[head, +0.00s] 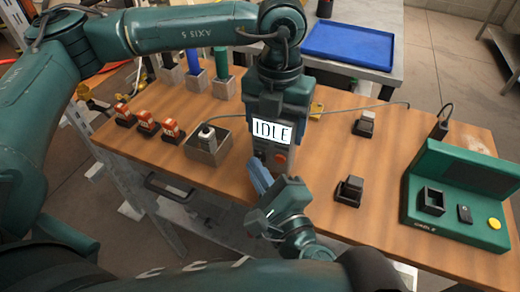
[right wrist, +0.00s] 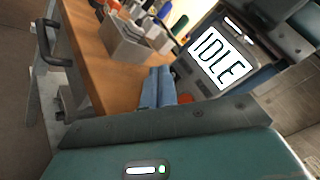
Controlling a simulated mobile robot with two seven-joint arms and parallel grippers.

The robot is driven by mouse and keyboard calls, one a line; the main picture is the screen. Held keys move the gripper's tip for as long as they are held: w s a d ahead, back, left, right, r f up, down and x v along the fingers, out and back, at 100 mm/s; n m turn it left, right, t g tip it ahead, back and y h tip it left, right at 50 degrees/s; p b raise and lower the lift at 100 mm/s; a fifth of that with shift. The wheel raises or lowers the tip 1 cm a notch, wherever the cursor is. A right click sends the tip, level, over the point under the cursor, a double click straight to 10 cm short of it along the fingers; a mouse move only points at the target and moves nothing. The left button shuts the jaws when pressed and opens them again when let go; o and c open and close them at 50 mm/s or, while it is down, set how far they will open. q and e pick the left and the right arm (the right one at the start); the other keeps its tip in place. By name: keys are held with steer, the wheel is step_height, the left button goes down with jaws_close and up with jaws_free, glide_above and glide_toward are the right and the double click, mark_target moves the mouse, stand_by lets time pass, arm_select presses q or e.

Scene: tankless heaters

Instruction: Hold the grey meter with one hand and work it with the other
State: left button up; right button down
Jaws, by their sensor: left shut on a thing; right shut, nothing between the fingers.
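The grey meter (head: 265,147) is held upright above the wooden table, with "IDLE" on its lit display and an orange-red button (head: 281,158) below it. My left gripper (head: 277,108) is shut on the meter from above; its fingertips are hard to make out. My right gripper (head: 259,175) is shut and empty, its blue fingers just below and in front of the meter. In the right wrist view the blue fingers (right wrist: 158,88) point up beside the meter (right wrist: 193,78), near the button (right wrist: 185,98). I cannot tell whether they touch it.
A green console (head: 455,200) with a yellow button stands on the table's right. Two small dark blocks (head: 349,190) (head: 364,123) sit left of it. A grey open box (head: 208,148) and three red-topped pieces (head: 147,122) are on the left. A blue tray (head: 350,45) lies behind.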

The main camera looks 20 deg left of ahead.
steer(key=shift+w, duration=0.1)
steer(key=shift+w+r, duration=0.1)
steer(key=shift+w, duration=0.25)
steer(key=shift+w, duration=0.35)
stand_by(0.6)
steer(key=shift+s, duration=0.1)
steer(key=shift+s, duration=0.7)
steer(key=s, duration=0.5)
steer(key=shift+f, duration=0.35)
